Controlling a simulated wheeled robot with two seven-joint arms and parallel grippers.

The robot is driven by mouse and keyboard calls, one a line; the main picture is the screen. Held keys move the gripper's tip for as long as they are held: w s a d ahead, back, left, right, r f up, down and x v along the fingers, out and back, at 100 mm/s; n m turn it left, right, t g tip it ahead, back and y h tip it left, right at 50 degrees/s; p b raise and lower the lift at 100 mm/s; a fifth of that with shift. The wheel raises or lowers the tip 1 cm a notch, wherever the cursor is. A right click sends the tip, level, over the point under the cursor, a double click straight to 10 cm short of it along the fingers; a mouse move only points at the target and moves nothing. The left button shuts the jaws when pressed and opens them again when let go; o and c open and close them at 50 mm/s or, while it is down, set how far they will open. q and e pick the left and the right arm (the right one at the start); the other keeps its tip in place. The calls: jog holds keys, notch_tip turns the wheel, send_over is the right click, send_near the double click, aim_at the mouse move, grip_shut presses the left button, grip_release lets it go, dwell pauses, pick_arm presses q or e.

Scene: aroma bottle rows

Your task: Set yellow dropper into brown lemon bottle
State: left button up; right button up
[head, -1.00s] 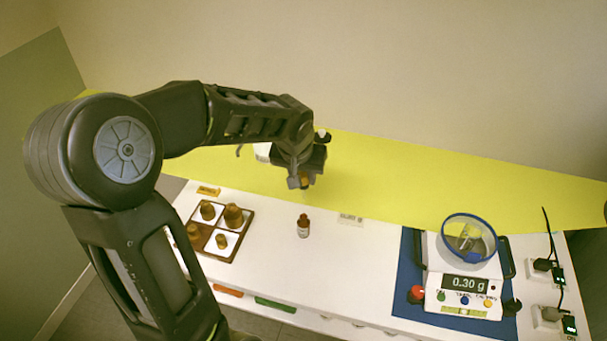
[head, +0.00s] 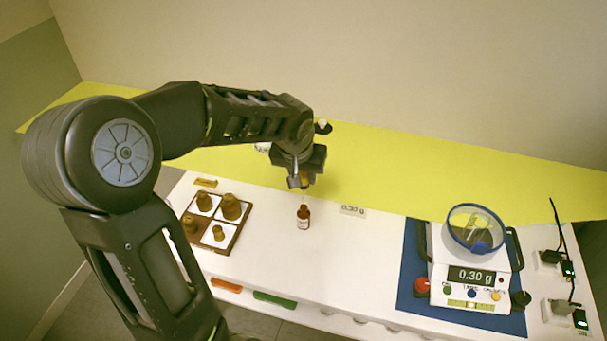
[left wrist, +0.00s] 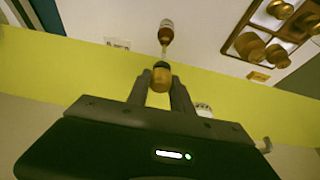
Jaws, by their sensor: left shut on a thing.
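My left gripper (head: 304,183) is shut on the yellow dropper, whose rounded amber-yellow bulb (left wrist: 161,76) shows between the fingers in the left wrist view. A dark collar sits at the bulb's end, and a thin pale tube runs from it toward the bottle. The small brown bottle (head: 303,217) with a white label stands upright on the white table, right below the gripper. It also shows in the left wrist view (left wrist: 166,33). The tube's tip is at or near the bottle's mouth; I cannot tell if it is inside. The label's print is too small to read. My right gripper is not in view.
A brown tray (head: 239,233) with several amber-brown pieces on white squares stands left of the bottle. A scale (head: 470,284) reading 0.30 g, with a blue-rimmed bowl (head: 475,229), stands at the right on a blue mat.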

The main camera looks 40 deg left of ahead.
aim_at(303, 196)
pick_arm(q)
jog(key=shift+f+b, duration=0.2)
jog(key=shift+b, duration=0.2)
dwell(0.3)
jog(key=shift+f, duration=0.1)
jog(key=shift+f+b, duration=2.15)
jog(key=shift+b, duration=0.1)
jog(key=shift+f+b, duration=1.35)
jog(key=shift+f, duration=0.1)
jog(key=o, duration=0.8)
jog(key=shift+c, duration=0.2)
jog(key=shift+r, duration=0.1)
jog(key=shift+r+p, duration=2.3)
jog(key=shift+r, duration=1.15)
